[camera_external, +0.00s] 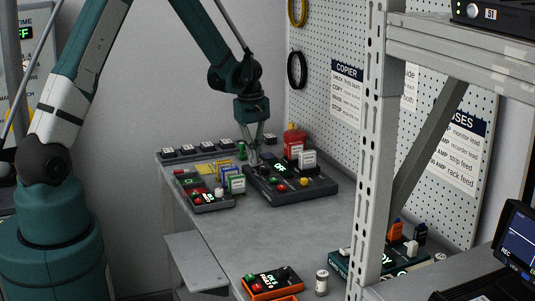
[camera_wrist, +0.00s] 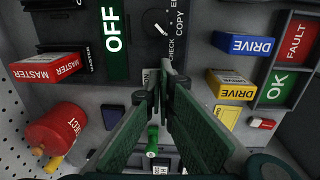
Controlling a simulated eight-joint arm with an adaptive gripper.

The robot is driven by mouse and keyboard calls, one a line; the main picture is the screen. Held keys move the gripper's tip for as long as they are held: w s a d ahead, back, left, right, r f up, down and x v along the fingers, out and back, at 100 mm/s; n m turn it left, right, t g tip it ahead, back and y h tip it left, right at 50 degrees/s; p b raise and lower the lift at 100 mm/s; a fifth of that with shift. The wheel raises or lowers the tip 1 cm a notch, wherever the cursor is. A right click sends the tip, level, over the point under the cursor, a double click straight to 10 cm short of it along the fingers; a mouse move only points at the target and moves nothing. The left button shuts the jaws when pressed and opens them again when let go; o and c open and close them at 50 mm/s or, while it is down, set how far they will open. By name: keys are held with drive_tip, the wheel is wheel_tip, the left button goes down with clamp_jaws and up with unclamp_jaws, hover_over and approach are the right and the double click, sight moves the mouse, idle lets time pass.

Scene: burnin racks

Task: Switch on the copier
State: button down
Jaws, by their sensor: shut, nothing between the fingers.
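The copier (camera_external: 320,187) is a dark box at the far end of the bench, with a lit OFF display (camera_external: 280,168), a red and a yellow button on its front part. In the wrist view its green OFF display (camera_wrist: 113,30) and a dial (camera_wrist: 160,30) marked CHECK and COPY show beyond my fingers. My gripper (camera_external: 256,160) points down at the copier's back left part. In the wrist view its fingers (camera_wrist: 165,80) are together and empty. They partly cover a small pale label, and I cannot tell whether they touch the copier.
A red REJECT container (camera_wrist: 58,130) stands behind the copier, near MASTER blocks (camera_wrist: 45,68). Blue and yellow DRIVE blocks (camera_wrist: 245,43) stand beside it, near a unit with an OK window (camera_wrist: 278,87). The middle of the bench (camera_external: 270,225) is clear. A metal rack post (camera_external: 377,150) stands in front right.

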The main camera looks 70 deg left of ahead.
drive_tip(key=shift+r, duration=0.1)
wheel_tip(320, 180, up, 14)
drive_tip(key=s, duration=0.2)
drive_tip(key=shift+p, duration=0.4)
idle(0.5)
idle(0.4)
drive_tip(key=shift+w+r+t, duration=0.15)
drive_tip(key=shift+w+t, duration=0.35)
drive_tip(key=shift+w, duration=0.1)
drive_tip(key=shift+w+f, duration=0.35)
drive_tip(key=shift+f, duration=1.95)
drive_tip(key=shift+w+f, duration=0.3)
drive_tip(key=shift+f, duration=2.05)
drive_tip(key=shift+w+f, duration=0.35)
drive_tip(key=shift+f, duration=1.95)
